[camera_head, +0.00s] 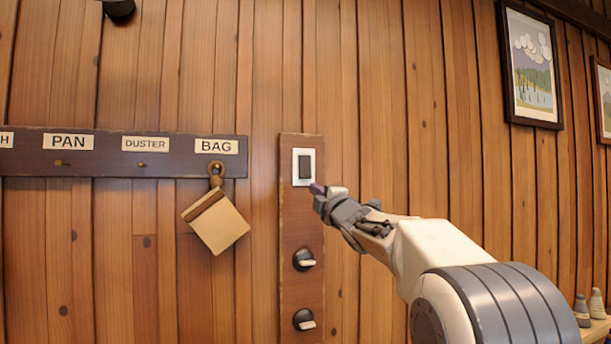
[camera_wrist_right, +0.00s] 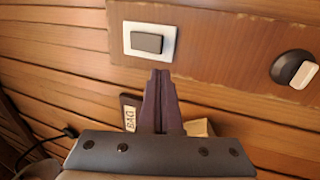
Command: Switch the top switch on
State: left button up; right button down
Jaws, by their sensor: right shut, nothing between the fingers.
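The top switch (camera_head: 305,165) is a dark rocker in a white plate, at the top of a brown vertical board (camera_head: 301,223) on the wooden wall. It also shows in the right wrist view (camera_wrist_right: 148,43), above the fingertips. My right gripper (camera_head: 316,188) is shut and empty, with its tips just below and to the right of the switch in the head view. In the right wrist view its closed fingers (camera_wrist_right: 161,74) point toward the plate's lower right side. I cannot tell whether they touch it. My left gripper is not in view.
Two dark knobs with pale levers, an upper (camera_head: 304,260) and a lower (camera_head: 304,320), sit below on the board. A labelled rack (camera_head: 100,165) is at the left, with a tan bag (camera_head: 216,226) hanging from its BAG hook. Framed pictures (camera_head: 531,66) hang at the right.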

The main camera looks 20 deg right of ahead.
aim_at(302, 178)
jog(key=p+x, duration=0.4)
jog(key=x, duration=0.3)
jog(key=shift+s+r, duration=0.1)
jog(key=shift+r, duration=0.1)
jog(key=shift+w+p, duration=0.45)
jog(key=shift+w, duration=0.35)
